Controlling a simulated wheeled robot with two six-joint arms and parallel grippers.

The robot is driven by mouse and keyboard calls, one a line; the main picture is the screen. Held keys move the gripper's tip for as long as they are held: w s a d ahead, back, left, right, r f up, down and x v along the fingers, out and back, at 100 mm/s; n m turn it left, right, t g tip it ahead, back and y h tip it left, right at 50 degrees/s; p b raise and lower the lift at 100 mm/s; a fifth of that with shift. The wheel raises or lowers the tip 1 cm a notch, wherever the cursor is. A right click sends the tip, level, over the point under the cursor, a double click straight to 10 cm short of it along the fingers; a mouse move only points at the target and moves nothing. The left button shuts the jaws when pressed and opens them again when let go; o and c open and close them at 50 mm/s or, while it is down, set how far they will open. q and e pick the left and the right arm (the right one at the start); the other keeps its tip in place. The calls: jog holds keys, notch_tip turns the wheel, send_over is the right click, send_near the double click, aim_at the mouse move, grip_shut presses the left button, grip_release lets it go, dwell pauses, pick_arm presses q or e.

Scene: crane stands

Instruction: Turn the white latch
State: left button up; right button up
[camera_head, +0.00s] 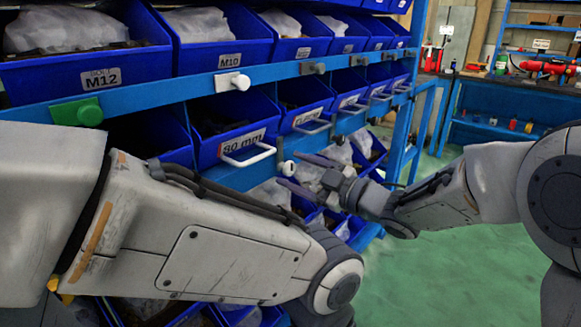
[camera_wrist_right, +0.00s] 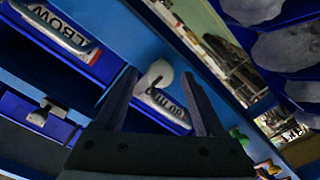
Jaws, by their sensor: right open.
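A small white latch (camera_head: 288,168) sits on the lower blue rail of the rack in the head view. In the right wrist view a white rounded latch (camera_wrist_right: 157,74) shows between the tips of my open right gripper (camera_wrist_right: 160,80). I cannot tell whether the fingers touch it. My left arm crosses the lower left of the head view, and its gripper is not visible.
Blue bins (camera_head: 238,125) with labels and white handles fill the rack. A green latch (camera_head: 77,112) and grey latches (camera_head: 313,68) line the upper rail. Green floor (camera_head: 440,265) is open at right. A blue workbench (camera_head: 510,95) stands behind.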

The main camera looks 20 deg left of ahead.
pick_arm(q)
jog(key=shift+r+p, duration=0.55)
jog(key=shift+r, duration=0.1)
pick_arm(e)
jog(key=v, duration=0.8)
jog(key=shift+d, duration=0.3)
jog(key=shift+s+r, duration=0.1)
jog(key=shift+s, duration=0.05)
